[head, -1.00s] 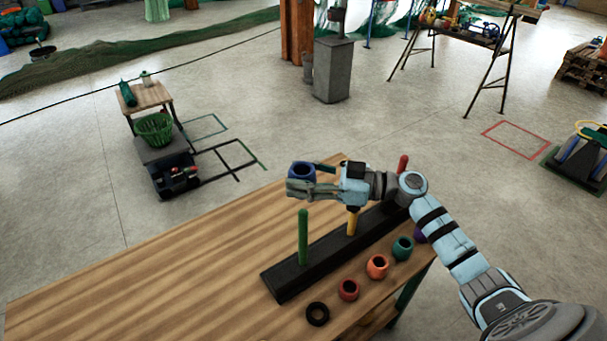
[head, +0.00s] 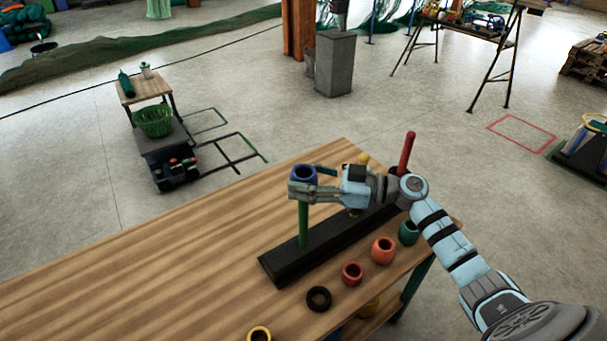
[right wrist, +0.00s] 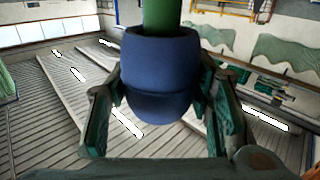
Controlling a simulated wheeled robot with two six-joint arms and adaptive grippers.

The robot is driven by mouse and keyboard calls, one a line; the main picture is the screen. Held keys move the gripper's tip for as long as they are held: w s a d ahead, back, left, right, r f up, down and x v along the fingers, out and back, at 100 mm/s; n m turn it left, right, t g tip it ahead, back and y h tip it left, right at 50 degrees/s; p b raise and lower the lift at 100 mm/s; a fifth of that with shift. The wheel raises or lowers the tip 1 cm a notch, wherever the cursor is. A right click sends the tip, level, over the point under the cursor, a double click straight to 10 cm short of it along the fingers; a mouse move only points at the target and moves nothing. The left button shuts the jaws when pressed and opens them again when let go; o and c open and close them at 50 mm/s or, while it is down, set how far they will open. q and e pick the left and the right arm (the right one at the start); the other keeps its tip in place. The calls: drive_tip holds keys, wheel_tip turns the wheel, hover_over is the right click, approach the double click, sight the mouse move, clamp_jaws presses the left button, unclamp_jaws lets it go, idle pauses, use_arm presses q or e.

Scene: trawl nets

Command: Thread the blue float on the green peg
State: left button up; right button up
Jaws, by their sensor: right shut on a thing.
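The blue float (head: 303,174) is held between the fingers of my right gripper (head: 303,188), right over the green peg (head: 303,225). The float's hole faces up, and no green shows in it. The peg stands upright near the left end of the black base (head: 290,262); its top is hidden by the float and fingers. In the right wrist view, the blue float (right wrist: 160,75) sits between both fingers (right wrist: 160,120), and the green peg (right wrist: 162,14) lines up with it at the upper edge. My left gripper is not in view.
The base also bears a red peg (head: 407,152) and a yellow peg (head: 363,158), mostly behind my gripper. In front lie a black ring (head: 318,299), red float (head: 352,273), orange float (head: 383,250), teal float (head: 409,233) and yellow ring (head: 259,333). The table's left side is clear.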

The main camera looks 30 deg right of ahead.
drive_tip(key=shift+f, duration=0.75)
drive_tip(key=o, duration=1.3)
drive_tip(key=v, duration=1.2)
